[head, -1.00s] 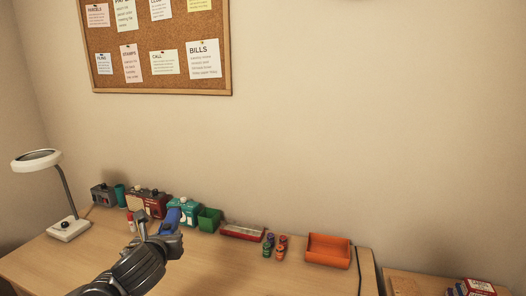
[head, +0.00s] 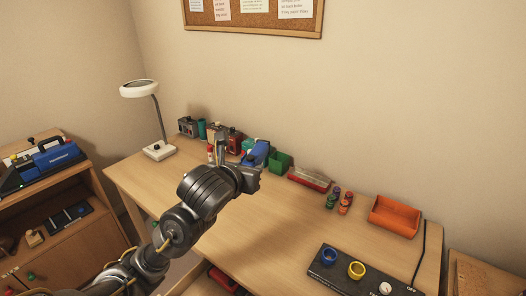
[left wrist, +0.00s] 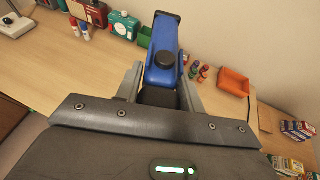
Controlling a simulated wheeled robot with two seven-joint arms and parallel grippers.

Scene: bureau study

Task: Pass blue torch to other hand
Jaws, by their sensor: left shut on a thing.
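The blue torch (left wrist: 161,55) is a blue body with a black end and a round black button, seen in the left wrist view. My left gripper (left wrist: 157,85) is shut on it, with a finger on each side. In the head view the torch (head: 257,154) sticks out beyond my left gripper (head: 247,172), held above the desk. The gripper hides the torch's near end. My right gripper is not in view.
The desk (head: 260,225) has a clear middle. Along its back stand a lamp (head: 156,118), several tins, a green bin (head: 280,163), a red tray (head: 309,179), several small bottles and an orange tray (head: 394,216). A black panel (head: 350,274) with coloured rings lies at the front right.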

